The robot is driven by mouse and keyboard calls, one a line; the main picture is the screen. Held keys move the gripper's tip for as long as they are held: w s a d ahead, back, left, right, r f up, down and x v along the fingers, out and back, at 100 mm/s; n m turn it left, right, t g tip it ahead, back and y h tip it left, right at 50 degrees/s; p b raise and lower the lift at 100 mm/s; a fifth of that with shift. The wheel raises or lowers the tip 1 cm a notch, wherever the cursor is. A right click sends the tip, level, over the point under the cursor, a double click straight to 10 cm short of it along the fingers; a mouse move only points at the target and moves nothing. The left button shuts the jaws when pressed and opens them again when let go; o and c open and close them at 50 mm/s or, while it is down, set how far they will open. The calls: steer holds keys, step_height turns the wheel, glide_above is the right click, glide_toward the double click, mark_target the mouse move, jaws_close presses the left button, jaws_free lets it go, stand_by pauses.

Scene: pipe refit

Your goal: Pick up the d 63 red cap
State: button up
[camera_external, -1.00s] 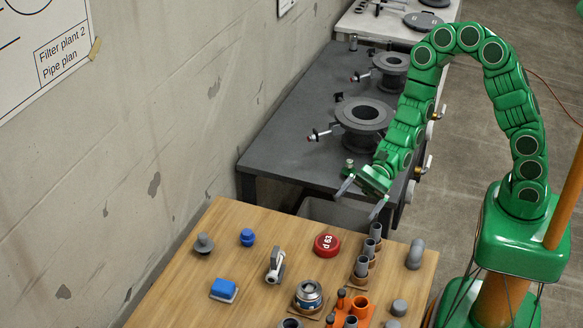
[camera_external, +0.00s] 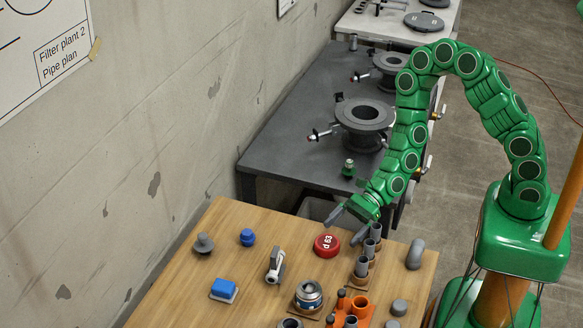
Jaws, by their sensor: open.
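The red cap (camera_external: 327,245) marked "d 63" lies on the wooden table, label facing up, near the table's far edge. My gripper (camera_external: 347,226) is open and empty, just above and beyond the cap, slightly to its right. Its two grey fingers point down to the left and do not touch the cap. The right finger is close to the top of the upright grey pipes.
Upright grey pipe pieces (camera_external: 362,266) stand right of the cap. A grey-white valve (camera_external: 276,265), a blue cap (camera_external: 247,237), a blue block (camera_external: 223,289) and a metal coupling (camera_external: 309,294) share the wooden table. A dark bench with flanges (camera_external: 364,115) stands behind.

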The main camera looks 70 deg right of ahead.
mark_target(328, 240)
steer(key=shift+x, duration=0.75)
steer(key=shift+w+a+f, duration=0.1)
steer(key=shift+w+a, duration=0.35)
steer(key=shift+a, duration=0.2)
steer(key=shift+w+a+f, duration=0.1)
steer(key=shift+w+a, duration=0.35)
steer(key=shift+a, duration=0.2)
steer(key=shift+x, duration=1.05)
steer(key=c, duration=0.8)
steer(key=shift+c, duration=0.2)
